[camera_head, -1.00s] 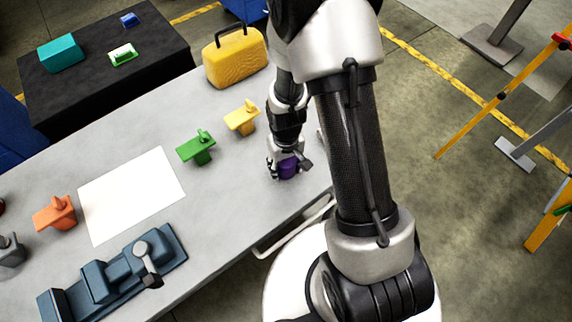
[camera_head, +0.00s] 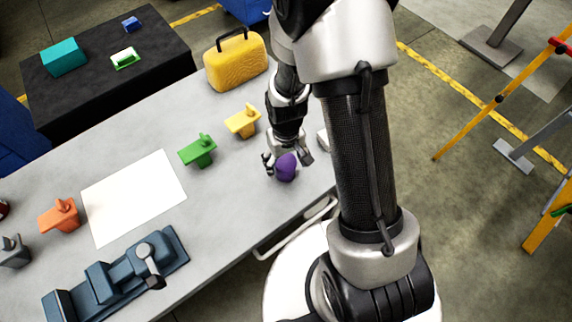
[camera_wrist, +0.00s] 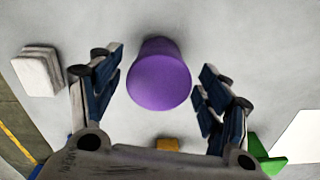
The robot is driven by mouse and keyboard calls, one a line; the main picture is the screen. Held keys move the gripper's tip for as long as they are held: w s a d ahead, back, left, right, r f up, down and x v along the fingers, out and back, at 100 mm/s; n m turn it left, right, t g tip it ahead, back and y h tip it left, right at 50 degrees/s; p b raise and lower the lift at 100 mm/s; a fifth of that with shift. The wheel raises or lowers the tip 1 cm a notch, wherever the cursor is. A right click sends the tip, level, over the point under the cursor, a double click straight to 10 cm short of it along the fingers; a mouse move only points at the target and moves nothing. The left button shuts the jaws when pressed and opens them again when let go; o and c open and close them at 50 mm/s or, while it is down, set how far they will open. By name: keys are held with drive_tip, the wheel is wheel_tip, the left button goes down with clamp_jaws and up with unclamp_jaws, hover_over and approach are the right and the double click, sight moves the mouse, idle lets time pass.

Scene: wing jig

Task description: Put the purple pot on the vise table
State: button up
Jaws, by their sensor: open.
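The purple pot (camera_head: 286,168) is on the grey vise table (camera_head: 215,220), near its right front edge. It looks rounded in the head view; I cannot tell whether it stands fully upright. In the wrist view the pot (camera_wrist: 160,82) lies between the spread fingers, with a gap on each side. My gripper (camera_head: 287,159) is open just above and around the pot, holding nothing. The blue vise (camera_head: 120,275) sits on the table's front left.
A green piece (camera_head: 198,151), a yellow piece (camera_head: 243,121), an orange piece (camera_head: 59,216) and a white sheet (camera_head: 133,196) lie on the table. A yellow case (camera_head: 236,64) stands at the back. A whitish block (camera_wrist: 38,72) is near the gripper.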

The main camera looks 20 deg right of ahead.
wheel_tip(320, 180, up, 8)
drive_tip(key=shift+f+p, duration=0.2)
drive_tip(key=shift+p, duration=0.85)
drive_tip(key=s+r+t, duration=0.2)
drive_tip(key=s+r, duration=0.5)
drive_tip(key=r, duration=0.6)
drive_tip(key=s+r+t, duration=0.2)
drive_tip(key=s+r, duration=0.6)
drive_tip(key=r, duration=0.5)
drive_tip(key=shift+a+m+t, duration=0.15)
drive_tip(key=shift+m+t, duration=0.15)
